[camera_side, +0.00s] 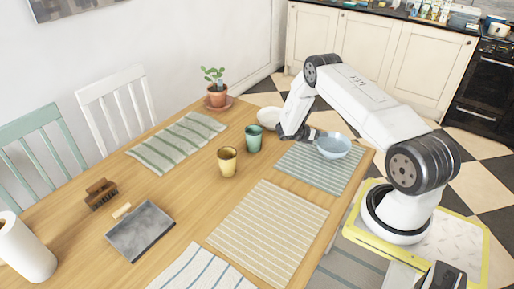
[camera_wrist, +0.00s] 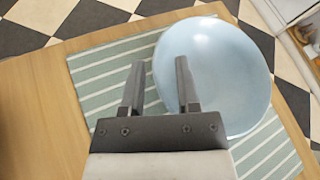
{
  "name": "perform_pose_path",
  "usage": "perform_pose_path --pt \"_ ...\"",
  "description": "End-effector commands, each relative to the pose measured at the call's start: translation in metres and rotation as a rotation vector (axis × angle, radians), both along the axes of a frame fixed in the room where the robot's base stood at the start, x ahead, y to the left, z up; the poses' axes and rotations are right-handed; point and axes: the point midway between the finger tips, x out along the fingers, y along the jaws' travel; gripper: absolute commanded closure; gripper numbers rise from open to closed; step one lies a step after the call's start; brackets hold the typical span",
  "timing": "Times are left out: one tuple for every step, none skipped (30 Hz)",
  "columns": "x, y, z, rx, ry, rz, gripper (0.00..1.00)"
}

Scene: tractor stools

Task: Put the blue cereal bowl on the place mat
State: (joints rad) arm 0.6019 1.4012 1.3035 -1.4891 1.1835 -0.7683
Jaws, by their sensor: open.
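The light blue bowl (camera_side: 333,147) sits upright on the far right part of a grey-green striped place mat (camera_side: 297,167). In the wrist view the bowl (camera_wrist: 225,65) lies over the right part of the striped mat (camera_wrist: 95,70). My gripper (camera_side: 314,136) is at the bowl's left side. In the wrist view its jaws (camera_wrist: 160,66) are open, with the bowl's near-left rim between them: the right finger overlaps the bowl and the left finger is outside it. I cannot tell whether either finger touches the bowl.
A green cup (camera_side: 253,139), a yellow cup (camera_side: 227,162) and a white bowl (camera_side: 268,117) stand left of my gripper. A beige striped mat (camera_side: 268,230) lies nearer the camera. A potted plant (camera_side: 217,92) is at the back. The table edge is close to the bowl's right.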

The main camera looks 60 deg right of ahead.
Motion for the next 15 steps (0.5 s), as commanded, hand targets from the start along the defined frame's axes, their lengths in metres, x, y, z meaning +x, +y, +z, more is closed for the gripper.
perform_pose_path --pt "0.003 0.004 0.002 -0.001 -0.001 0.002 0.59" --pt "0.005 0.007 0.004 0.000 0.000 0.003 0.59" --pt "0.007 0.011 0.005 -0.001 0.000 0.004 0.59" --pt "0.009 0.014 0.007 0.000 0.000 0.003 0.59" --pt "0.010 0.018 0.008 -0.001 0.001 0.003 0.59" --pt "0.013 0.023 0.011 -0.001 0.000 0.004 0.59" --pt "0.016 0.027 0.013 -0.002 0.000 0.005 0.59" --pt "0.018 0.031 0.015 -0.002 -0.001 0.003 0.59" --pt "0.021 0.036 0.017 -0.001 0.000 0.004 0.59" --pt "0.023 0.040 0.019 -0.001 0.000 0.004 0.59" --pt "0.025 0.044 0.021 -0.001 0.000 0.004 0.59" --pt "0.028 0.050 0.023 -0.001 -0.001 0.004 0.59" --pt "0.031 0.054 0.025 -0.002 0.000 0.005 0.59" --pt "0.033 0.058 0.027 -0.002 0.000 0.003 0.59" --pt "0.036 0.063 0.029 -0.002 -0.001 0.003 0.59"
